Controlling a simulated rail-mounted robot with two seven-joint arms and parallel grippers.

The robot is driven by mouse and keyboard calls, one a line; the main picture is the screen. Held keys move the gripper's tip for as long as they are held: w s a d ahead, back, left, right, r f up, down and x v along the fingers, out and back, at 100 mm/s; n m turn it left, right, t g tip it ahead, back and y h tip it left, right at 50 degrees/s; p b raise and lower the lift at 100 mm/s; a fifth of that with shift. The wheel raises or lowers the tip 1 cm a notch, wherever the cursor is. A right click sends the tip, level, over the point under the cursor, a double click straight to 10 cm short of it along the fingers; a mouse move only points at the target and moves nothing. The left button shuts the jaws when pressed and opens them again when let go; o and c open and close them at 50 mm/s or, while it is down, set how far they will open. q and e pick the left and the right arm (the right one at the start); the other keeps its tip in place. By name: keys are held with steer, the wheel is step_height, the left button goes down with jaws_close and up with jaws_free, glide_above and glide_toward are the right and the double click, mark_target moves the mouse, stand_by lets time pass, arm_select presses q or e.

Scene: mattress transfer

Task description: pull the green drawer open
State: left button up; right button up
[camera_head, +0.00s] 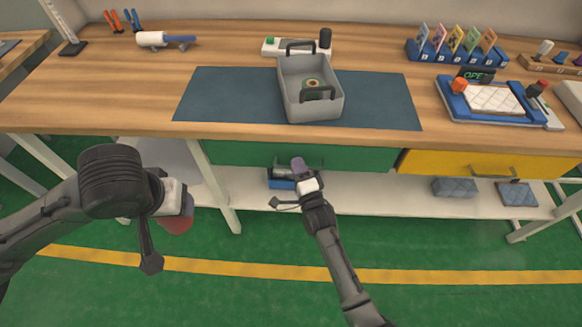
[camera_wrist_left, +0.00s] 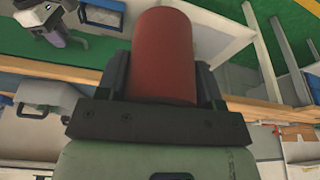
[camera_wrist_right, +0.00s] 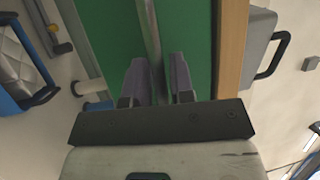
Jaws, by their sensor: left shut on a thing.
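The green drawer (camera_head: 235,154) is under the bench's front edge, and its front looks flush with the bench, so it appears closed. My right gripper (camera_head: 300,165) is at the drawer's handle. In the right wrist view, the purple-grey fingers of the right gripper (camera_wrist_right: 160,78) stand apart, one on each side of the thin handle bar (camera_wrist_right: 151,35), with a gap visible. My left gripper (camera_head: 184,207) is off to the left, in front of the bench, shut on a red cylinder (camera_wrist_left: 167,55). The cylinder shows only partly in the head view (camera_head: 175,225).
A yellow drawer (camera_head: 440,162) is right of the green one. A grey bin (camera_head: 290,105) stands on the dark mat (camera_head: 215,97) above. A white lower shelf (camera_head: 385,197) holds a blue container (camera_head: 281,184). The green floor in front is open.

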jaws_close()
arm_select(q)
steer(key=shift+r, duration=0.1)
stand_by(0.3)
